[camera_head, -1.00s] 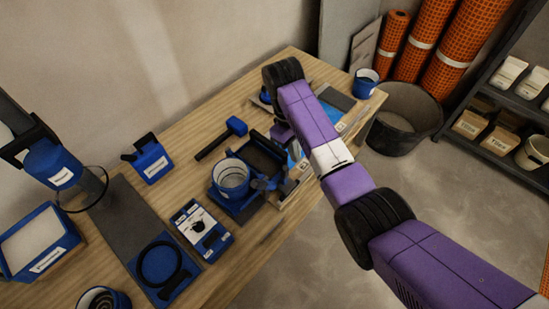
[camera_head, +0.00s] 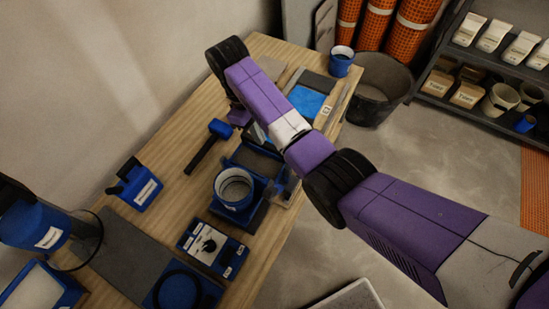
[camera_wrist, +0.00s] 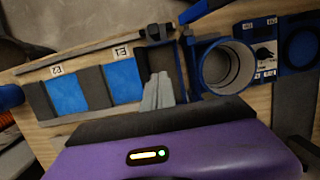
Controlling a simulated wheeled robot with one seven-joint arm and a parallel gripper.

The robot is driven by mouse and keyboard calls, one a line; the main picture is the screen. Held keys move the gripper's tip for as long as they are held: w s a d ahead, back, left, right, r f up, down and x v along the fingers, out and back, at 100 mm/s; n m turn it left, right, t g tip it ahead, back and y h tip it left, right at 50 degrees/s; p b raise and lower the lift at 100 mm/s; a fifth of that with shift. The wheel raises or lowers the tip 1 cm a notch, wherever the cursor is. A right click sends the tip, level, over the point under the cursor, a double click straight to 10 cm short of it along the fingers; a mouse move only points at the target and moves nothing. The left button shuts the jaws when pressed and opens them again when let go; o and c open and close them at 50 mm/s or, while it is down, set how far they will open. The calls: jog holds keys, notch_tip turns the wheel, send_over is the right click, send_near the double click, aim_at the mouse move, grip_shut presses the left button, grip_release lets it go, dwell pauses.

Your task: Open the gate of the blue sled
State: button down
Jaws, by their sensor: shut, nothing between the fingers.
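The blue sled (camera_head: 262,158) sits on the wooden bench, a dark open frame with blue sides. A blue-rimmed round cup (camera_head: 233,188) stands at its near end. In the wrist view the sled (camera_wrist: 186,68) shows beside the cup (camera_wrist: 225,68). I cannot make out which part is the gate. My gripper (camera_wrist: 158,94) shows in the wrist view as pale grey fingers, shut and empty. They overlap the sled's dark opening in that picture; whether they touch it I cannot tell. In the head view my purple arm hides most of the gripper.
A blue-headed mallet (camera_head: 208,145) lies left of the sled. Blue tiles (camera_wrist: 123,81) and dark strips lie alongside it. A labelled blue box (camera_head: 212,248) sits nearer. A blue cup (camera_head: 341,61) stands at the bench's far corner, beside a black tub (camera_head: 375,90).

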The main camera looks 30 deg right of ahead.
aim_at(287, 174)
jog(key=shift+s+d+f, duration=0.65)
jog(key=shift+s+f, duration=0.2)
jog(key=shift+f, duration=0.75)
jog(key=shift+s+d+f, duration=0.6)
jog(key=shift+s+f, duration=0.3)
jog(key=shift+f, duration=0.75)
jog(key=shift+s+d+f, duration=0.65)
jog(key=shift+s+f, duration=0.2)
jog(key=shift+f, duration=0.75)
